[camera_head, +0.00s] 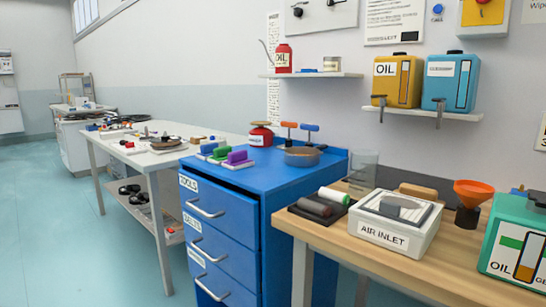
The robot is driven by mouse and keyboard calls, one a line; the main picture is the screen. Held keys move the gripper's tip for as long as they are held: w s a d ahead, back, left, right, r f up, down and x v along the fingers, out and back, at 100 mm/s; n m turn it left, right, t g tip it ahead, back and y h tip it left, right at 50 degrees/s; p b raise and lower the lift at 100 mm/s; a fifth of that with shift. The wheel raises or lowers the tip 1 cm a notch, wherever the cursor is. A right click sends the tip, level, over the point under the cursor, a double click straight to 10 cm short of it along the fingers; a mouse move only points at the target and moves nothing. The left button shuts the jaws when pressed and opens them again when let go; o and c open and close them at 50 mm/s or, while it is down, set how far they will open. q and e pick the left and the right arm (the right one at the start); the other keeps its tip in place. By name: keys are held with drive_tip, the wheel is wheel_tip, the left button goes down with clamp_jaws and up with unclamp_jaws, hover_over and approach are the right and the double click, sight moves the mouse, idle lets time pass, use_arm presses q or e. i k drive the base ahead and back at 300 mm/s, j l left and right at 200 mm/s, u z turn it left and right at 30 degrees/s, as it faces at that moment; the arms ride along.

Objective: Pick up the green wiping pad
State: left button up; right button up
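A green pad-like block (220,153) sits on top of the blue drawer cabinet (285,188), near its front left edge. It stands in a row between a blue block (208,147) on its left and a purple block (237,157) on its right. Each block seems to rest on a pale base. The green one is small in view, and I cannot tell its exact shape. Neither of my grippers shows in the head view.
A wooden bench (425,265) at the right holds the AIR INLET box (385,238), rollers (333,196) and a green oil can (518,245). The floor at left is clear.

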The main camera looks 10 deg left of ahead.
sight(220, 155)
drive_tip(key=j+z, duration=0.95)
drive_tip(key=z, duration=0.15)
drive_tip(key=k+j+z, duration=0.15)
drive_tip(key=j, duration=0.2)
drive_tip(key=k+j+z, duration=0.1)
drive_tip(key=j, duration=0.25)
drive_tip(key=k+j+z, duration=0.15)
drive_tip(key=j, duration=0.2)
